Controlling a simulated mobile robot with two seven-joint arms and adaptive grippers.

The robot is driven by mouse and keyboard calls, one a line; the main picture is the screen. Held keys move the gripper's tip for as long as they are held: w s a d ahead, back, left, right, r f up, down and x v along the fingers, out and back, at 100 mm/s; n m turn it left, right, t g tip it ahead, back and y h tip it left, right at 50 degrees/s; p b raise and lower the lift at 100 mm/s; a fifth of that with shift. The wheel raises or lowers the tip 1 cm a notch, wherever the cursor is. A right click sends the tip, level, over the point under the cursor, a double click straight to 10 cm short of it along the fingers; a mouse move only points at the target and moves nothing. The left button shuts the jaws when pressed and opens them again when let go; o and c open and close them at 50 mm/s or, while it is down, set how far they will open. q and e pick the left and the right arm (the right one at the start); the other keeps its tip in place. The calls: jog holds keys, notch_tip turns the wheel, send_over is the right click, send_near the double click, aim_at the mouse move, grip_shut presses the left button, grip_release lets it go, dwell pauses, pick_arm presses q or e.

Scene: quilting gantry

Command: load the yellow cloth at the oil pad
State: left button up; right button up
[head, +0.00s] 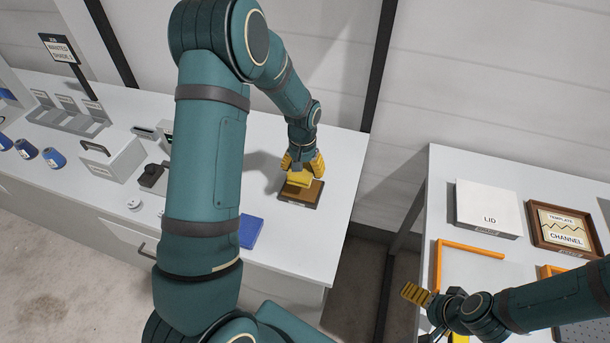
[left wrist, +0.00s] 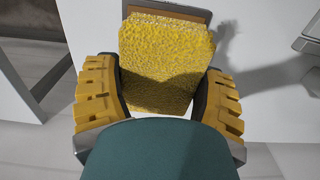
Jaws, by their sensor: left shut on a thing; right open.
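My left gripper (head: 303,170) is over the oil pad (head: 301,194), a brown square block on the left table near its right edge. In the left wrist view its yellow fingers (left wrist: 160,98) are on either side of the yellow cloth (left wrist: 166,60), a rough-textured square, and are shut on it. In the head view the cloth (head: 298,180) shows at the fingertips, low over the pad; I cannot tell whether it touches. Part of the oil pad (left wrist: 190,10) shows behind the cloth in the left wrist view. My right gripper (head: 425,302) is open at the lower right, beside the right table.
A blue pad (head: 250,231) lies in front of the oil pad. A grey box with a handle (head: 112,160) and several blue spools (head: 53,157) are further left. The right table holds a lid (head: 488,208), a framed template (head: 563,226) and an orange-edged tray (head: 470,248). A gap separates the tables.

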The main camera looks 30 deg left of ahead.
pick_arm(q)
jog(key=shift+w+a, duration=0.15)
jog(key=shift+a, duration=0.1)
jog(key=shift+f, duration=1.05)
jog(key=shift+f+b, duration=1.35)
jog(key=shift+f, duration=0.6)
jog(key=shift+f+b, duration=0.55)
jog(key=shift+r+p, duration=1.4)
jog(key=shift+r, duration=0.9)
jog(key=shift+r+p, duration=0.55)
jog(key=shift+r, duration=0.7)
